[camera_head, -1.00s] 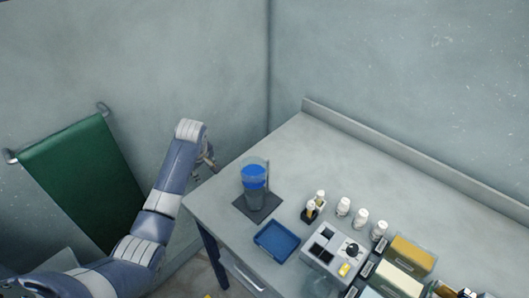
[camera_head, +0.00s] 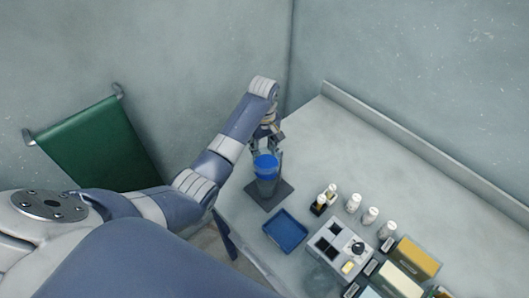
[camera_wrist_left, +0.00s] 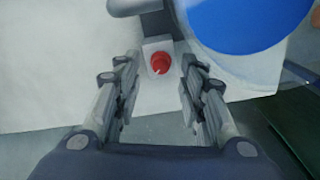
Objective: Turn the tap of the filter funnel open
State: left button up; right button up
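The filter funnel, a clear vessel with a blue top (camera_head: 266,163), stands on a dark square base (camera_head: 279,193) near the left end of the bench. The blue part also fills the upper right of the left wrist view (camera_wrist_left: 240,18). The tap, a red round knob (camera_wrist_left: 159,63) on a pale block, shows there beside the blue part. My left gripper (camera_head: 268,142) reaches in at the back of the funnel. In the wrist view its two fingers (camera_wrist_left: 159,80) are open, one on each side of the knob. I cannot tell whether they touch it. My right gripper is out of view.
A blue tray (camera_head: 286,231) lies in front of the funnel. Dark vials (camera_head: 320,203), white bottles (camera_head: 353,203), a grey block (camera_head: 336,245) and a yellow box (camera_head: 416,258) stand to the right. The back of the bench is clear. A green sheet (camera_head: 98,145) hangs at left.

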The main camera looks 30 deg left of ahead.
aim_at(264, 159)
pick_arm(q)
jog(key=shift+f, duration=1.35)
jog(key=shift+c, duration=0.4)
grip_shut()
